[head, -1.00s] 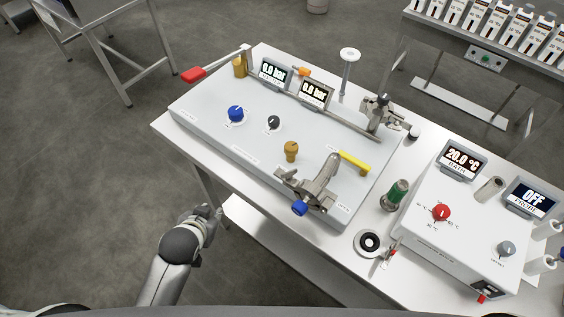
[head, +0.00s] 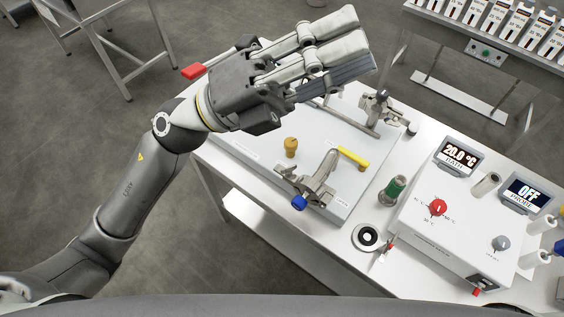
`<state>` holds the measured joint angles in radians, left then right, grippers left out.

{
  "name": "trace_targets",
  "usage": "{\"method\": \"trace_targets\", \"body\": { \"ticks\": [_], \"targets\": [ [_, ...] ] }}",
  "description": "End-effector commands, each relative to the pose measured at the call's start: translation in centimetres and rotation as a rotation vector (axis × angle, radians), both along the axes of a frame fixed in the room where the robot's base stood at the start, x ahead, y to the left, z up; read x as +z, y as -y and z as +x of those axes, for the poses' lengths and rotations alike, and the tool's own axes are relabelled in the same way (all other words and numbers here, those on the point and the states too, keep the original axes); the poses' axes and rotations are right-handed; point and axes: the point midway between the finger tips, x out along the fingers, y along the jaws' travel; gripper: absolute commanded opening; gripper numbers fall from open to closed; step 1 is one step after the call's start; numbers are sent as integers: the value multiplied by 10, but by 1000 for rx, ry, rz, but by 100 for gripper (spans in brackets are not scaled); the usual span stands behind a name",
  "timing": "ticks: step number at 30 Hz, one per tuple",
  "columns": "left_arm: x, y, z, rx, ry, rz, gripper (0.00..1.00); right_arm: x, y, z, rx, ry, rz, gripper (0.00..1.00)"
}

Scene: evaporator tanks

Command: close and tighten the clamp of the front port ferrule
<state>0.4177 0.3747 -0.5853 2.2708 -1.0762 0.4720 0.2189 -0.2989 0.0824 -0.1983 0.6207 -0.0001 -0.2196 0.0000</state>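The front port ferrule (head: 323,177) is a metal fitting near the front edge of the pale panel box (head: 345,200). A metal clamp (head: 296,182) sits at it, with a blue knob (head: 299,202) at its lower left. I cannot tell how far the clamp is closed. My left gripper (head: 362,45) is raised above the rear part of the panel, behind the front port in the picture. Its fingers are straight and point right, touching nothing I can see. Their gap is hard to make out. My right gripper is not in view.
A yellow handle (head: 353,158) and a brass knob (head: 291,147) flank the port. A second metal fitting (head: 378,108) stands behind. A green-topped bottle (head: 394,190) and a control box (head: 450,215) stand right.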

Motion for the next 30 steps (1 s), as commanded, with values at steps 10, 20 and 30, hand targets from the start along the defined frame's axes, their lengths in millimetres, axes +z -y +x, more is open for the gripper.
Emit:
{"method": "trace_targets", "body": {
  "ticks": [10, 20, 30],
  "targets": [
    [-119, 22, -60, -240, 632, 792, 25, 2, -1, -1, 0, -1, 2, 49],
    [-191, -65, 6, -205, 892, 1529, 25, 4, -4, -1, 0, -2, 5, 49],
    [-204, -92, 29, -167, 909, 1717, 25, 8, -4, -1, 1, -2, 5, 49]
  ]
}}
